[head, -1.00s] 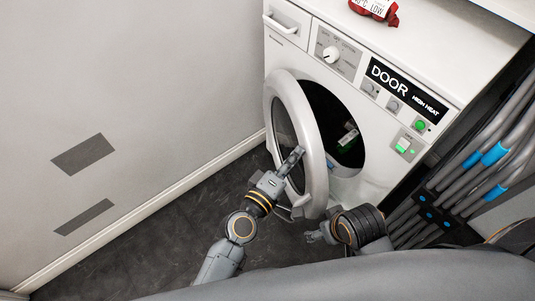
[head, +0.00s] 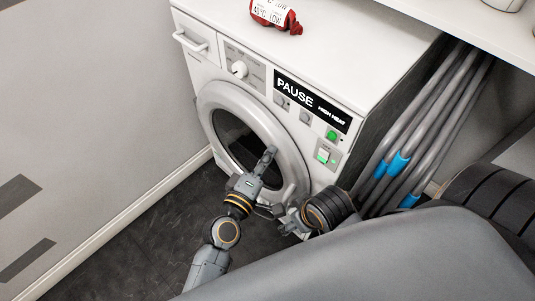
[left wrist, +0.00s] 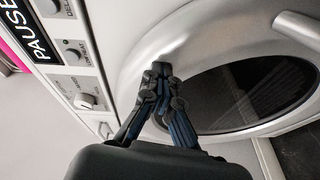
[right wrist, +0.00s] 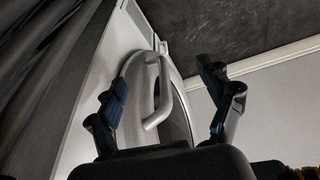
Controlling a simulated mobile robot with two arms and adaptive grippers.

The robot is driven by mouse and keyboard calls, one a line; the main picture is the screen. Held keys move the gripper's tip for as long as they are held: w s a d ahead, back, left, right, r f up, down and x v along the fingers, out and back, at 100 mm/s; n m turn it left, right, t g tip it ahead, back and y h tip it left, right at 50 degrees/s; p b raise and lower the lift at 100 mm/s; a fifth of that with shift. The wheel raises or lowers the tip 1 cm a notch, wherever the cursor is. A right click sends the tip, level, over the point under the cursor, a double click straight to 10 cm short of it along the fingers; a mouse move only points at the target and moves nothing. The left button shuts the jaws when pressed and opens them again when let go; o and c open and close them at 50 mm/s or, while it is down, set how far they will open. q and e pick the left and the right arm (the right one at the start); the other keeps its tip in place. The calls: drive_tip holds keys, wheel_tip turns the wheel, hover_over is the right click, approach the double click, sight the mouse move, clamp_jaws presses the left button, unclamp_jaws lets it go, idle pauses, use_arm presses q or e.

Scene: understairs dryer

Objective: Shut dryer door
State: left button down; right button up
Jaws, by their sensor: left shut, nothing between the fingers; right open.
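The white dryer (head: 330,95) stands against the wall, and its display (head: 311,102) reads PAUSE, HIGH HEAT. Its round door (head: 214,100), a pale ring around dark glass, lies against the front and looks closed; I cannot tell whether it is latched. My left gripper (head: 269,153) is shut and empty, with its tips at the door's face; it also shows in the left wrist view (left wrist: 160,72). My right gripper (head: 288,223) is open, low by the door's lower right. In the right wrist view the door handle (right wrist: 157,115) shows between its spread fingers.
A red item with a white label (head: 274,14) lies on the dryer top. Grey hoses with blue bands (head: 425,125) run beside the dryer on the right. A wall with a white skirting (head: 150,200) is at the left; dark floor lies in front.

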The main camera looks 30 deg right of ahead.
use_arm(q)
drive_tip(key=shift+d+r+h, duration=0.3)
drive_tip(key=shift+d+r, duration=0.2)
drive_tip(key=shift+r, duration=0.05)
drive_tip(key=v, duration=1.3)
drive_tip(key=shift+w+f, duration=0.15)
drive_tip(key=shift+f, duration=0.3)
drive_tip(key=s+a+f+m+g+y, duration=0.2)
drive_tip(key=a+f+y, duration=0.2)
drive_tip(key=a, duration=0.5)
drive_tip(key=s+a+f+m+g+y, duration=0.2)
drive_tip(key=a+f+y, duration=0.2)
drive_tip(key=a, duration=0.6)
drive_tip(key=s+a+f+m+g+y, duration=0.2)
drive_tip(key=a+y, duration=0.4)
drive_tip(key=a, duration=0.3)
drive_tip(key=shift+a+f+m+g, duration=0.3)
drive_tip(key=shift+f+m+g, duration=0.25)
drive_tip(key=shift+f, duration=0.4)
